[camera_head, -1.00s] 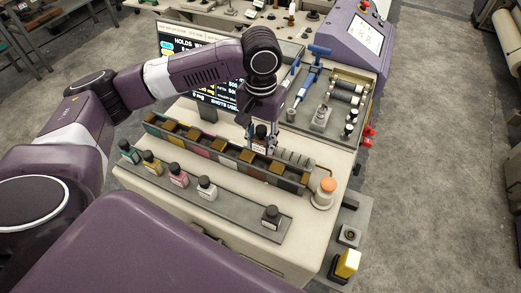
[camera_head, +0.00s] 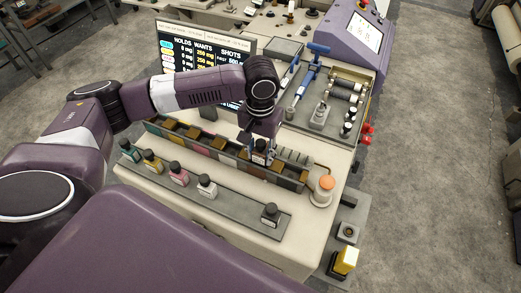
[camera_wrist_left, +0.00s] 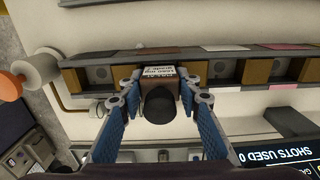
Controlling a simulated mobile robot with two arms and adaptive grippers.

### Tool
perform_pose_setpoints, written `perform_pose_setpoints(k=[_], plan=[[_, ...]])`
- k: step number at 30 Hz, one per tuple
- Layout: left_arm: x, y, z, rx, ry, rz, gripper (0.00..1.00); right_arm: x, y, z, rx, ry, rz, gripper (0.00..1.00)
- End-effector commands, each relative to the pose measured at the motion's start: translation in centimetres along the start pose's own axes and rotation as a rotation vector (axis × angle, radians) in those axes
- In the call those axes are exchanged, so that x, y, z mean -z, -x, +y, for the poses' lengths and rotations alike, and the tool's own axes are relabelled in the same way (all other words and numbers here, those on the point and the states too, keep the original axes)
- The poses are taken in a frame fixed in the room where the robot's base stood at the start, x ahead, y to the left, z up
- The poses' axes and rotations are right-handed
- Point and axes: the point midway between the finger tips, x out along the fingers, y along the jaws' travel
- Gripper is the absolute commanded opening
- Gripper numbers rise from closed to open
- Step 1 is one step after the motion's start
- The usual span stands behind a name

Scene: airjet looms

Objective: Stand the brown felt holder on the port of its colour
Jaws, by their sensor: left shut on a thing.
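The brown felt holder (camera_head: 259,159) is a small bottle shape with a black cap and a white label. My left gripper (camera_head: 257,154) is shut on it, with a finger on either side. In the left wrist view the black cap (camera_wrist_left: 158,104) is between the fingers and the label (camera_wrist_left: 158,72) shows beyond it. The holder is at the long port rack (camera_head: 224,157), toward its right part, in line with a gap between wooden blocks. The rack's front has coloured patches. The gripper hides the port there, and I cannot tell whether the holder touches its bottom.
A grey front strip (camera_head: 237,216) carries teal, yellow, pink, white and dark-grey holders, with a bare stretch before the dark one (camera_head: 270,214). An orange-topped knob (camera_head: 325,184) stands at the rack's right end. A screen (camera_head: 205,50) stands behind my arm.

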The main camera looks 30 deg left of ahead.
Motion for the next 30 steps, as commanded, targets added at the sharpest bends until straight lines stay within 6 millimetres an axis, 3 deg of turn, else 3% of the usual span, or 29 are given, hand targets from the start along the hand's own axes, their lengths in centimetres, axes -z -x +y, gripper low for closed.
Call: perform_pose_setpoints(k=[6,7,12,24,27,30], plan=[[0.0,-0.5,0.0,0.000,0.000,0.001,0.04,0.0,0.2,0.0,0.000,-0.001,0.000,0.40],[0.0,-0.5,0.0,0.000,0.000,0.000,0.32,-0.1,0.2,0.0,0.000,-0.001,-0.001,0.40],[-0.1,-0.6,0.0,0.000,0.000,-0.002,0.49,-0.1,0.2,0.0,0.000,-0.002,-0.001,0.40],[0.0,-0.2,0.0,0.001,0.001,0.000,0.49,-0.1,-0.1,-0.3,0.003,-0.003,-0.001,0.40],[0.1,0.7,-0.1,0.000,0.002,0.005,0.49,-0.1,-0.8,-0.4,0.004,-0.003,0.000,0.40],[0.2,2.9,0.0,-0.001,0.001,0.006,0.49,-0.1,-1.1,-0.5,0.005,-0.003,0.000,0.40]])
